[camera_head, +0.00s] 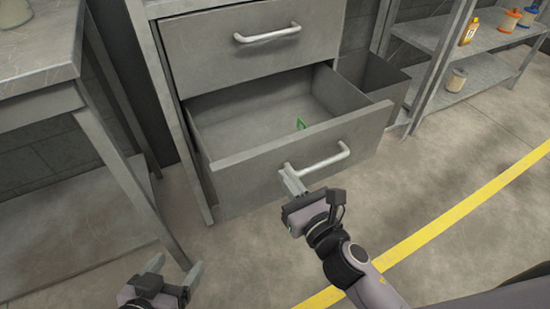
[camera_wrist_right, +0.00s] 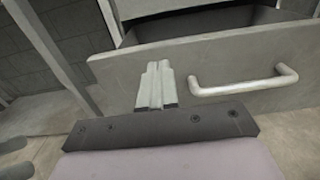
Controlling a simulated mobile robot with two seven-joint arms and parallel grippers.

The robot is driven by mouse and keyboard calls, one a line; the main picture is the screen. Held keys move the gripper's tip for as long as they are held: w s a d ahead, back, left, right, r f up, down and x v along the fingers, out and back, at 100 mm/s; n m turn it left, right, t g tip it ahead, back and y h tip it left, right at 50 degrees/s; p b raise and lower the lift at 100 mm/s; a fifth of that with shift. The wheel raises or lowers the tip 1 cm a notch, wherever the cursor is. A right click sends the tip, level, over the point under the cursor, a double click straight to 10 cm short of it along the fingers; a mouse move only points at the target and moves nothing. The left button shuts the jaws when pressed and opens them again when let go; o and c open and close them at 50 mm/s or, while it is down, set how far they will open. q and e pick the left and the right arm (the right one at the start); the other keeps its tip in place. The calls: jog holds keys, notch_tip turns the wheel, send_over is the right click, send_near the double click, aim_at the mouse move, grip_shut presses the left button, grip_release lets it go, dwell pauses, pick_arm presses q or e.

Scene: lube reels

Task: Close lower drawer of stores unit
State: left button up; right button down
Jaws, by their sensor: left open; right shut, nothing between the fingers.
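The grey stores unit (camera_head: 166,70) has its lower drawer (camera_head: 240,184) pulled well out. A small green item (camera_head: 301,123) shows inside the drawer. The lower drawer's pale bar handle (camera_head: 325,164) is on its front. My right gripper (camera_head: 287,172) is shut and empty at the drawer front, beside the handle's left end. In the right wrist view the shut fingers (camera_wrist_right: 155,85) are in front of the drawer face, left of the handle (camera_wrist_right: 245,86); I cannot tell whether they touch it. My left gripper (camera_head: 174,270) is open and empty, low over the floor at the left.
The upper drawer (camera_head: 235,60) is shut. A workbench (camera_head: 40,55) stands at the left. An open grey bin (camera_head: 375,80) stands right of the unit. Shelving (camera_head: 470,75) with bottles and cans is at the right. Floor with a yellow line (camera_head: 450,206) is clear in front.

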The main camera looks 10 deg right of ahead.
aim_at(269, 152)
jog(key=x, duration=0.4)
jog(key=shift+w+a, duration=0.15)
jog(key=shift+w, duration=0.2)
jog(key=shift+w+a, duration=0.2)
jog(key=shift+w, duration=0.25)
pick_arm(q)
jog(key=shift+d, duration=0.25)
pick_arm(e)
jog(key=shift+w, duration=0.1)
pick_arm(q)
jog(key=shift+r, duration=0.1)
